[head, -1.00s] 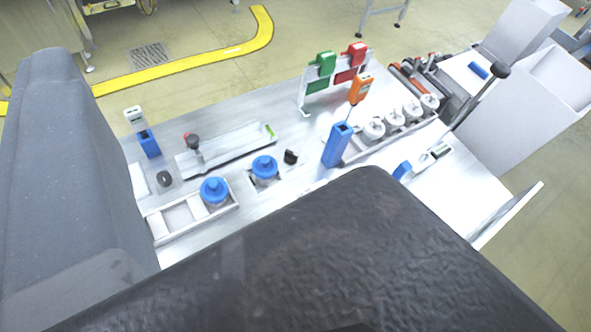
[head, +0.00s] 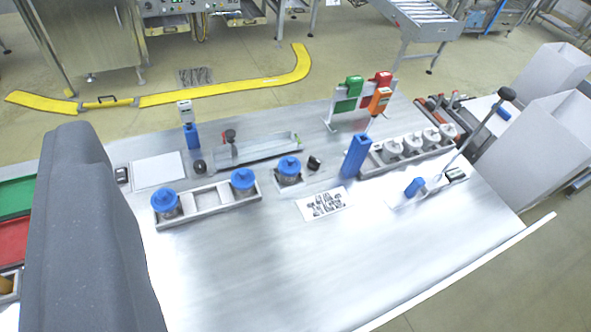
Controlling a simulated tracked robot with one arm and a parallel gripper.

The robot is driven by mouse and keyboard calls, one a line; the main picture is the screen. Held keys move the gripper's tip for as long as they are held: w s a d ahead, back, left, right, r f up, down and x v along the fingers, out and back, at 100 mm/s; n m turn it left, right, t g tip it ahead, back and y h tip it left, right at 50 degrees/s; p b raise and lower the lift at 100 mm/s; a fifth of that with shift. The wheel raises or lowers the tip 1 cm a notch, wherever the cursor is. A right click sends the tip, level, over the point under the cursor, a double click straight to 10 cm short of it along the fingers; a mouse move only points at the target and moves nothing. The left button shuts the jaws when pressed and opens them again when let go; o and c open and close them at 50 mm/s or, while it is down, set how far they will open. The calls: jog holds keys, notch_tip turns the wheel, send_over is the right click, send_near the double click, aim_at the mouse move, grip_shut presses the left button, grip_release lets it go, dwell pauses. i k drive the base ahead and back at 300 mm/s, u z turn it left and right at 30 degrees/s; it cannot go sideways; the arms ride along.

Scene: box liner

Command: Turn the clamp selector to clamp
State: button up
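Two small black knobs stand on the metal table: one black knob (head: 199,167) beside a white plate at the left, and another black knob (head: 314,162) right of a blue-capped jar. Either could be the clamp selector; the frames do not show which, and no setting marks are readable. A long lever with a black ball end (head: 507,94) leans at the table's right side. My gripper's fingertips do not show. A large grey part of my own body fills the left edge.
Blue-capped jars (head: 242,180) sit in a tray and a holder. A blue upright holder (head: 355,155), a row of white-capped pots (head: 412,143) and green and red tags (head: 350,92) stand farther back. White bins (head: 550,130) stand at the right. The table's front is clear.

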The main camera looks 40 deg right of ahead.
aim_at(314, 164)
jog(key=z, duration=0.05)
jog(key=k, duration=0.75)
jog(key=z, duration=0.8)
jog(key=i, duration=1.05)
jog(key=u, duration=2.05)
